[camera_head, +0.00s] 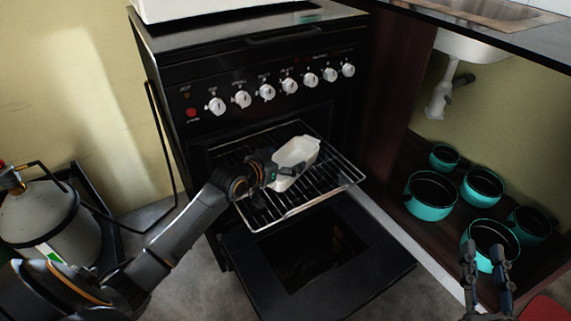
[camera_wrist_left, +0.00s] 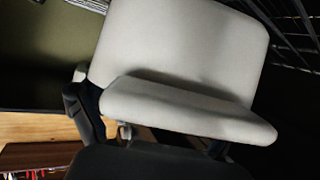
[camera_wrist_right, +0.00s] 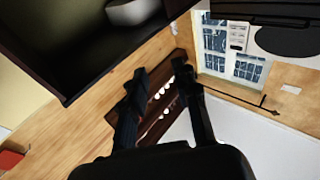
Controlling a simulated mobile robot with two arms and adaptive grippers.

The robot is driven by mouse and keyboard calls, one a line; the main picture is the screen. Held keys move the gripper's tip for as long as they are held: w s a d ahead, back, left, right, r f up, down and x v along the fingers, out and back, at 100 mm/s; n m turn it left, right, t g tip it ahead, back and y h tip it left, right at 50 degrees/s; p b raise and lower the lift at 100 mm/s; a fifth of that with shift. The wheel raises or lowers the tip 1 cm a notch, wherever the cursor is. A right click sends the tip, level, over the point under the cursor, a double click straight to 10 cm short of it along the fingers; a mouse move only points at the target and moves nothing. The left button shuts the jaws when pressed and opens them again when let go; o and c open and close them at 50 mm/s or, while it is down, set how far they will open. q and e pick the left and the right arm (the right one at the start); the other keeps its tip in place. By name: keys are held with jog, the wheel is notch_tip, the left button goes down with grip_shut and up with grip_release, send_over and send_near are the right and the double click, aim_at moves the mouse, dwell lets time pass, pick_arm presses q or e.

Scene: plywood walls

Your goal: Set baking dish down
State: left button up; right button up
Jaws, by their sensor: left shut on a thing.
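The white baking dish (camera_head: 297,158) is over the pulled-out wire oven rack (camera_head: 329,187) in the head view. I cannot tell whether it rests on the wires or hangs just above them. My left gripper (camera_head: 276,172) is shut on the near left edge of the dish. The dish fills much of the left wrist view (camera_wrist_left: 185,50), with its rim between my fingers. My right gripper (camera_head: 487,260) is open and empty at the lower right, in front of the cupboard. Its spread fingers show in the right wrist view (camera_wrist_right: 160,85).
The black oven door (camera_head: 370,255) is folded down below the rack. Several teal pots (camera_head: 432,195) stand in the open cupboard at the right, under a sink pipe (camera_head: 440,98). A gas cylinder (camera_head: 50,215) stands at the left. The rack's right part is bare.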

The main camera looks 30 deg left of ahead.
pick_arm(q)
jog(key=shift+f, duration=0.4)
pick_arm(e)
jog(key=shift+s+a+r+t, duration=0.15)
jog(key=shift+r+t, duration=0.25)
jog(key=shift+r, duration=0.3)
jog(key=shift+s+d+r+t, duration=0.15)
jog(key=shift+r+t, duration=0.25)
jog(key=shift+r, duration=0.25)
pick_arm(q)
jog(key=shift+f, duration=0.1)
pick_arm(e)
jog(key=shift+a, duration=0.1)
pick_arm(q)
jog(key=o, duration=1.5)
jog(key=shift+f, duration=0.1)
pick_arm(e)
jog(key=shift+y, duration=0.3)
